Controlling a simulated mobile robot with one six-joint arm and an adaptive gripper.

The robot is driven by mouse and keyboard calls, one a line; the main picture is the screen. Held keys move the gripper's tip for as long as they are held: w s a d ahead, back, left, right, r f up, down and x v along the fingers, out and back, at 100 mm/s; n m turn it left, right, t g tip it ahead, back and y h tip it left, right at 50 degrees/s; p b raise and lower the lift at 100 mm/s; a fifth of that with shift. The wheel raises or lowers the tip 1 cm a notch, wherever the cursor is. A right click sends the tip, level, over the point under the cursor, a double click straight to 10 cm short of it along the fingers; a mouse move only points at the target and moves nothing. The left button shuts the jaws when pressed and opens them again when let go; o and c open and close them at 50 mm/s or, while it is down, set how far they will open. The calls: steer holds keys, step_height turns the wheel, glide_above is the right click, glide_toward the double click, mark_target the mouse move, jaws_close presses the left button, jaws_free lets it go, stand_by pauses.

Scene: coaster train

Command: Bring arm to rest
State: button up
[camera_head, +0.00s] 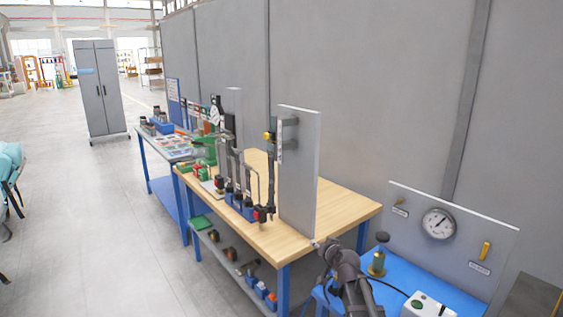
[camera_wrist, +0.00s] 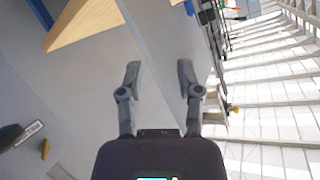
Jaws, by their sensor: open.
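My arm (camera_head: 349,277) shows at the lower middle of the head view, in front of the workbench's near right corner and beside the blue table. Its end points up and to the left, toward the bottom of an upright grey panel (camera_head: 298,175). In the wrist view my gripper (camera_wrist: 159,80) is open, with its two fingers apart. Nothing is between the fingers. In the head view the fingers are too small to make out clearly.
The wooden workbench (camera_head: 335,202) carries pipe fittings and the upright panel. To the right, a blue table (camera_head: 396,276) holds a brass valve (camera_head: 378,262), a white box (camera_head: 428,306) and a gauge panel (camera_head: 483,238). Open floor (camera_head: 90,220) lies left; a grey cabinet (camera_head: 98,88) stands beyond.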

steer(key=s+d+f+g+h, duration=0.1)
steer(key=s+f+g, duration=0.3)
steer(key=s, duration=0.5)
steer(key=s+d+f+g+h, duration=0.1)
steer(key=s+f+g, duration=0.3)
steer(key=s, duration=0.5)
steer(key=s+d+f+n+g+h, duration=0.1)
steer(key=s+f+g, duration=0.3)
steer(key=s, duration=0.5)
steer(key=shift+s+d+g+h, duration=0.15)
steer(key=shift+d+g+h, duration=0.35)
steer(key=shift+d+g, duration=0.25)
steer(key=shift+f, duration=0.1)
